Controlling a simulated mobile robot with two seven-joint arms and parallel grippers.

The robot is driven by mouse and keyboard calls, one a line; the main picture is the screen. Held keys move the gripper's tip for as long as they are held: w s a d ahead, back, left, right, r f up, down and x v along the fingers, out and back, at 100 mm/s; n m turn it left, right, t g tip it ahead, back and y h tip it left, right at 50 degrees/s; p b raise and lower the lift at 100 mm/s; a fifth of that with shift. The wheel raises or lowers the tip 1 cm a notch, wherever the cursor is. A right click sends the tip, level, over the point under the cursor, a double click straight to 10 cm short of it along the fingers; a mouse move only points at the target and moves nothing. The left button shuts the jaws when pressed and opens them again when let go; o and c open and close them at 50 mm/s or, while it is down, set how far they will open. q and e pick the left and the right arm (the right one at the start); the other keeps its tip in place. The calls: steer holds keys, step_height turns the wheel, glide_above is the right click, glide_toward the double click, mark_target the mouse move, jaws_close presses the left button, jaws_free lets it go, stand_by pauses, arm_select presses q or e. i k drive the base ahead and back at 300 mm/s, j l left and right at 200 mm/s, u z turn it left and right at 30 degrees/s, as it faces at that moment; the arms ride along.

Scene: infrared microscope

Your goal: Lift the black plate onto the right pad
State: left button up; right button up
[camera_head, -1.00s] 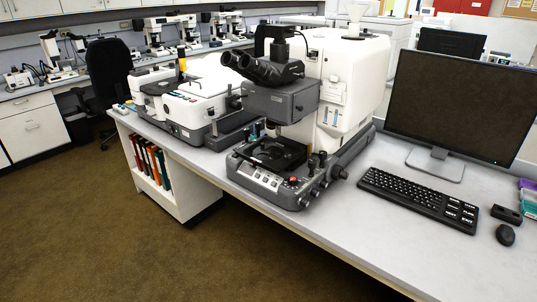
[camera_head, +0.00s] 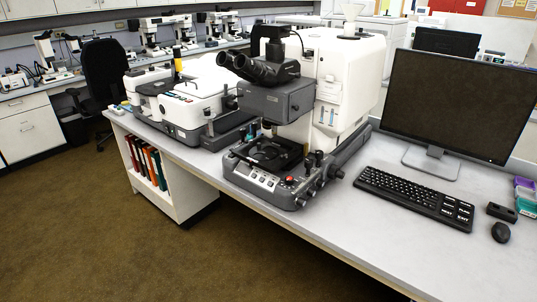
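The infrared microscope (camera_head: 262,100) stands on the light grey bench, with a dark head and black eyepieces above a low stage. A flat black piece (camera_head: 268,153) lies on the stage under the objectives; it looks like the black plate, but it is too small and dark to be sure. I cannot make out a right pad as a separate thing. Neither of my grippers is in view.
A monitor (camera_head: 455,105), a black keyboard (camera_head: 415,197) and a mouse (camera_head: 501,232) occupy the right of the bench (camera_head: 345,232). A white instrument (camera_head: 190,100) stands left of the microscope. A black chair (camera_head: 107,80) is behind. The brown floor in front is clear.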

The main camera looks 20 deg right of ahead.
mark_target(261, 153)
steer(key=i+z, duration=0.1)
steer(key=z, duration=0.25)
steer(key=j+z, duration=0.15)
steer(key=z, duration=0.2)
steer(key=i+j+z, duration=0.1)
steer(key=z, duration=0.25)
steer(key=i+j+z, duration=0.2)
steer(key=j+z, duration=0.2)
steer(key=j, duration=0.15)
steer(key=i+j+z, duration=0.3)
steer(key=j+z, duration=0.2)
steer(key=j, duration=0.7)
steer(key=i+j, duration=0.1)
steer(key=j, duration=0.85)
steer(key=i+j+z, duration=0.15)
steer(key=j, duration=0.75)
steer(key=k, duration=0.05)
